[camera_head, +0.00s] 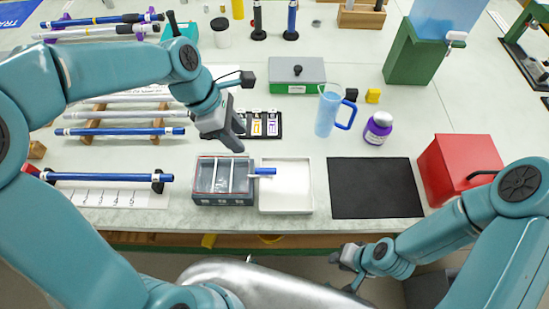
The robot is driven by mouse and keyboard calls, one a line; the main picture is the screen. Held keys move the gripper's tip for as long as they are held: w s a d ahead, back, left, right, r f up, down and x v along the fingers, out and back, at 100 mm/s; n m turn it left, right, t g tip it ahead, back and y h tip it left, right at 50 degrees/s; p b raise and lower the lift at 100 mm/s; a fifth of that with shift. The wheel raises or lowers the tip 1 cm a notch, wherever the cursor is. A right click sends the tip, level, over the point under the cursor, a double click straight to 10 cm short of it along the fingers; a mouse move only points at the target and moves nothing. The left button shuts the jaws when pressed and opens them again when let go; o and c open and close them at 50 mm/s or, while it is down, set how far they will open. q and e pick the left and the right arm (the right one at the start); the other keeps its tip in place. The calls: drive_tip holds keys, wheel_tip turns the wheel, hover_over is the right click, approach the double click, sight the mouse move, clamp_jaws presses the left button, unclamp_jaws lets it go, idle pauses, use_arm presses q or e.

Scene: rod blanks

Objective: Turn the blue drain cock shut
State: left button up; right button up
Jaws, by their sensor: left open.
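The blue drain cock (265,171) sticks out from the right side of a grey divided bath (224,199) near the table's front edge. It points right, over the left edge of a white tray (287,209). The fine angle of its lever is too small to tell. My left gripper (236,136) is open and empty, above and behind the bath, up and left of the cock and apart from it. My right gripper (345,268) is low in front of the table edge, far from the cock; its jaws are unclear.
A black mat (374,188) and a red box (458,166) lie to the right. A blue jug (326,114), a purple-labelled jar (378,129) and a green-grey case (297,75) stand behind. Blue rods (110,177) rest on stands at left. The table between the tray and jug is clear.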

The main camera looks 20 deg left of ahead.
sight(268, 169)
use_arm(q)
drive_tip(key=x, duration=1.5)
drive_tip(key=shift+d+r+p, duration=0.15)
drive_tip(key=shift+d+p, duration=0.05)
drive_tip(key=shift+p, duration=0.2)
clamp_jaws()
